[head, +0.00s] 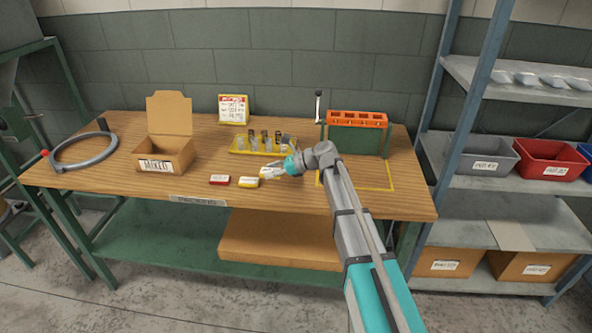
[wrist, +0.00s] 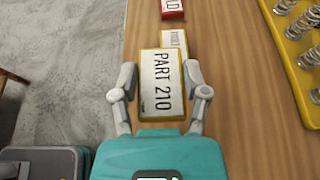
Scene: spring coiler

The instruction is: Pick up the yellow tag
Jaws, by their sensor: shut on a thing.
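My gripper (wrist: 161,95) is shut on a yellow-edged tag (wrist: 162,84) with a white face reading "PART 210", one finger on each side. The tag looks raised a little above the wooden table. In the head view my gripper (head: 277,171) is over the table's front middle, and the held tag (head: 266,172) shows small at its tips. A second yellow-edged tag (head: 249,182) lies on the table just left of my gripper. In the wrist view this second tag (wrist: 173,42) is partly hidden behind the held one.
A red tag (head: 219,180) lies further left, before an open cardboard box (head: 178,152). A yellow tray (head: 240,150) of springs stands behind my gripper. A green and orange coiler (head: 356,137) stands right. A grey ring (head: 70,165) lies far left. The front strip near the edge is mostly clear.

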